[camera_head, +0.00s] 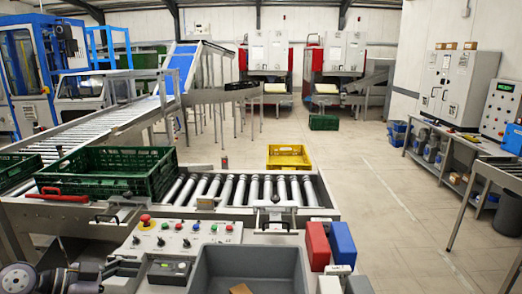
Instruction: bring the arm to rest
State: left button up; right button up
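My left gripper (118,268) is low at the left, its dark wrist coming in from the bottom left corner. It is beside the grey control panel (182,239), which has a red emergency button and several small coloured buttons. I see nothing clearly held in it, and its finger opening is too small and dark to judge. My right gripper does not show in this view. A green crate (110,172) sits on the roller conveyor (245,189) at the left, apart from my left gripper.
A yellow crate (288,157) is behind the rollers. A grey bin (250,265) with a brown piece (240,289) inside is at the front. Red (317,243) and blue (342,243) boxes stand right of it. Open floor (400,225) lies to the right.

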pick_arm(q)
jog(key=s+d+f+n+g+y, duration=0.15)
jog(key=s+d+f, duration=0.25)
jog(key=s+f, duration=0.4)
jog(key=s+d+f+n+g+y, duration=0.1)
jog(key=s+d+f+n+y, duration=0.15)
jog(key=s+f, duration=0.55)
jog(key=s+f+n+y, duration=0.4)
jog(key=s+n+y, duration=0.2)
jog(key=s, duration=0.5)
notch_tip(320, 180, down, 26)
jog(key=g+b, duration=0.2)
jog(key=s+a+f+b, duration=0.1)
jog(key=s+a+f, duration=0.2)
jog(key=s+f, duration=1.5)
jog(key=shift+a+f+m+g, duration=0.2)
jog(key=shift+f+m+g, duration=0.25)
jog(key=shift+f, duration=0.3)
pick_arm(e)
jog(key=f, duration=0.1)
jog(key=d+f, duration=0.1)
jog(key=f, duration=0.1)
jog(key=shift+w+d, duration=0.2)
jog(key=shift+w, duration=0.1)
pick_arm(q)
jog(key=shift+c, duration=0.4)
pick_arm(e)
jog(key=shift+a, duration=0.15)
